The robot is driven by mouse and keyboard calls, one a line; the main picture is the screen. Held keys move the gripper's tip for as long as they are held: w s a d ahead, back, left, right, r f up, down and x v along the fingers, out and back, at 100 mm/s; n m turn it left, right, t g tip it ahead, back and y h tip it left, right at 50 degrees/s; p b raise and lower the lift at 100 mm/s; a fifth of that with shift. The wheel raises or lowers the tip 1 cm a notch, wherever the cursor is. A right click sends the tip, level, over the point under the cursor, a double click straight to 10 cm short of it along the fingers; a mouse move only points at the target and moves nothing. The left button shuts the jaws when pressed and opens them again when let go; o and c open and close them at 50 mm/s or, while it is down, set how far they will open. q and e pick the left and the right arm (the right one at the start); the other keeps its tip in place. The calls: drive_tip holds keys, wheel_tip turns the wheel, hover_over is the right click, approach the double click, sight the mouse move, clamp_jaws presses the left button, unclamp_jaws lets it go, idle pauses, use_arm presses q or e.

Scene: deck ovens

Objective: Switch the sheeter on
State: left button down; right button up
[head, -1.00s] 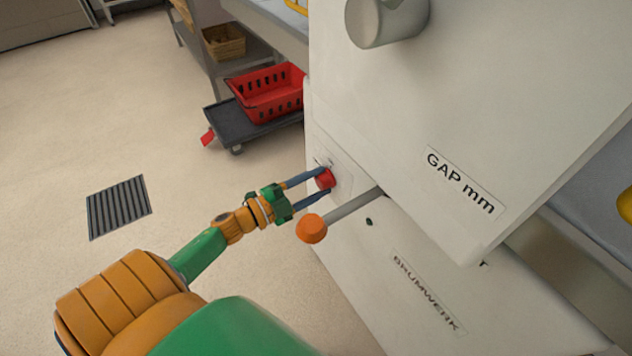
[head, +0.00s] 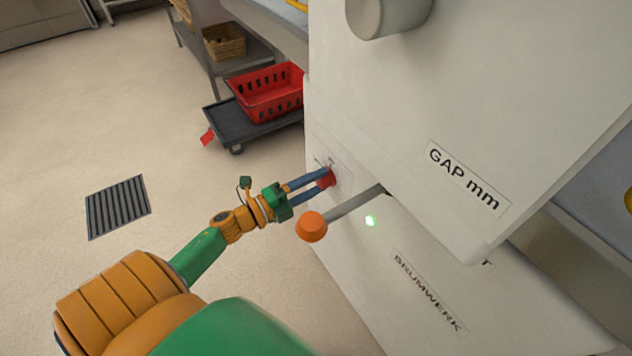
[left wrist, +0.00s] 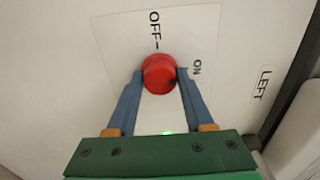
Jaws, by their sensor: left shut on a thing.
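The sheeter (head: 400,130) is a large white machine on the right of the head view, with a "GAP mm" label and a grey knob above. A red round switch (left wrist: 159,74) sits on a white plate marked OFF and ON in the left wrist view; its dark mark points toward ON. In the head view the red switch (head: 326,179) is partly covered by fingers. My left gripper (head: 327,179) is shut on it, one blue finger on each side. A small lamp (head: 371,220) on the sheeter glows green. My right gripper is not in view.
An orange-knobbed lever (head: 311,227) sticks out of the sheeter just beside my left gripper. A red basket (head: 268,92) rests on a dark trolley (head: 236,132) behind. A floor grate (head: 118,207) lies at left, with open floor around.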

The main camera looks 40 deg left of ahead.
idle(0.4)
use_arm(q)
drive_tip(key=shift+c, duration=1.4)
unclamp_jaws()
drive_tip(key=v, duration=0.7)
drive_tip(key=shift+p, duration=0.3)
drive_tip(key=shift+s, duration=0.1)
